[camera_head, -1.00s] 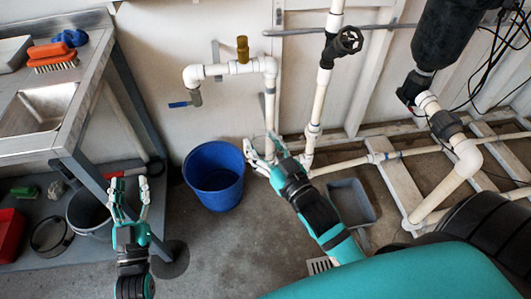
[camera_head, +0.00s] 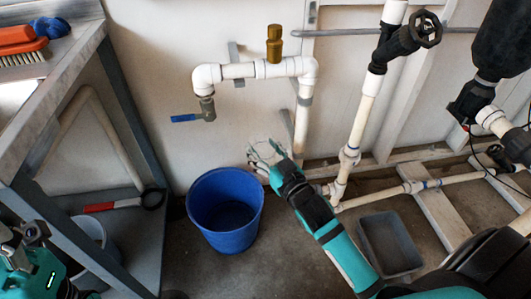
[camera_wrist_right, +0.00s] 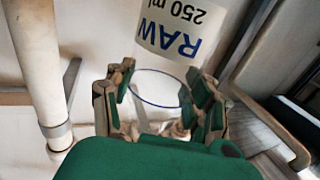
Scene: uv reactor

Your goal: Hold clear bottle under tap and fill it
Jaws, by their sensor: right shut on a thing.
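My right gripper (camera_head: 262,158) is shut on the clear bottle. In the right wrist view the fingers (camera_wrist_right: 158,105) sit on both sides of the bottle (camera_wrist_right: 178,32), whose label reads "RAW 250 ml" upside down. In the head view the bottle is faint and hard to make out. The tap (camera_head: 208,108), with a blue lever (camera_head: 185,118), hangs from a white pipe at upper left of the right gripper. The bottle is apart from the tap, lower and to its right. My left gripper (camera_head: 22,245) is partly cut off at lower left; its opening is unclear.
A blue bucket (camera_head: 227,240) stands on the floor below the tap. A metal workbench (camera_head: 75,65) with brushes is at left. A vertical pipe with a black valve wheel (camera_head: 427,28) stands right of the right gripper. A grey tub (camera_head: 390,245) is on the floor.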

